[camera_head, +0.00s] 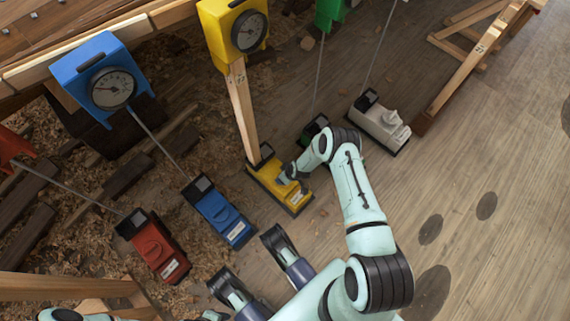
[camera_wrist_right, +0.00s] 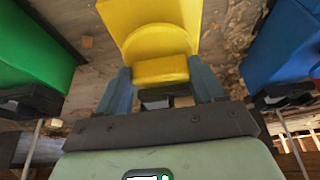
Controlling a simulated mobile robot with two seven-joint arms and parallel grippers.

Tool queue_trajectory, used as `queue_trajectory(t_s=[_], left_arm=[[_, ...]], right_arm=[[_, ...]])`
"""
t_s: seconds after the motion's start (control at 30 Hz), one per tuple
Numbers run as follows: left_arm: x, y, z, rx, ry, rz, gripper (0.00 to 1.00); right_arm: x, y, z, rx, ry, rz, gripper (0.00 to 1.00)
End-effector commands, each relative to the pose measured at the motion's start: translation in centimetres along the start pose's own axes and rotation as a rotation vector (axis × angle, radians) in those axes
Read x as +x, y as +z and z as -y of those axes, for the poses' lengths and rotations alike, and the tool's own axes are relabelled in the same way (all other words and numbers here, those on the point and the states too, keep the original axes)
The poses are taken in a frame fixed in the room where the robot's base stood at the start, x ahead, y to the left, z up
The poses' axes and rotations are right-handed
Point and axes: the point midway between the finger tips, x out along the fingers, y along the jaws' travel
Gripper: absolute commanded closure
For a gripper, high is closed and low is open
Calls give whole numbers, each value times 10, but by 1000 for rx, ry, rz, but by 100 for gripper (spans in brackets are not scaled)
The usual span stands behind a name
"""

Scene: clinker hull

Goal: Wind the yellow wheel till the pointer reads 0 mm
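The yellow winding unit (camera_head: 292,198) sits on the floor below the yellow gauge box (camera_head: 218,25), joined to it by a wooden post. The round dial (camera_head: 249,31) on that box is too small for me to read its pointer. My right gripper (camera_head: 291,174) reaches the top of the yellow unit and hides most of its wheel. In the right wrist view, the yellow wheel (camera_wrist_right: 160,40) has a raised bar (camera_wrist_right: 160,71). My right gripper's fingers (camera_wrist_right: 161,88) press against both sides of this bar.
A blue unit (camera_head: 222,212) and red unit (camera_head: 152,248) stand to the left; a white-grey unit (camera_head: 380,122) and partly hidden green unit (camera_head: 314,128) are to the right. Thin rods rise from them. A blue gauge box (camera_head: 84,62) stands at upper left. Open floor lies right.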

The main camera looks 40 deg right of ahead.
Motion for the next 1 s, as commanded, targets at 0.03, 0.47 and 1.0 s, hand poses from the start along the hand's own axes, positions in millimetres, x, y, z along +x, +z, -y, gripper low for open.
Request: queue_trajectory(t_s=[0.03, 0.47, 1.0], left_arm=[[0, 0, 0, 0, 0, 0, 57], [-4, -5, -5, 7, 10, -21, 57], [-2, -5, -4, 7, 9, -20, 57]], right_arm=[[0, 0, 0, 0, -1, 0, 63], [0, 0, 2, 90, 37, 1, 62], [1, -2, 5, 526, 219, -1, 62]])
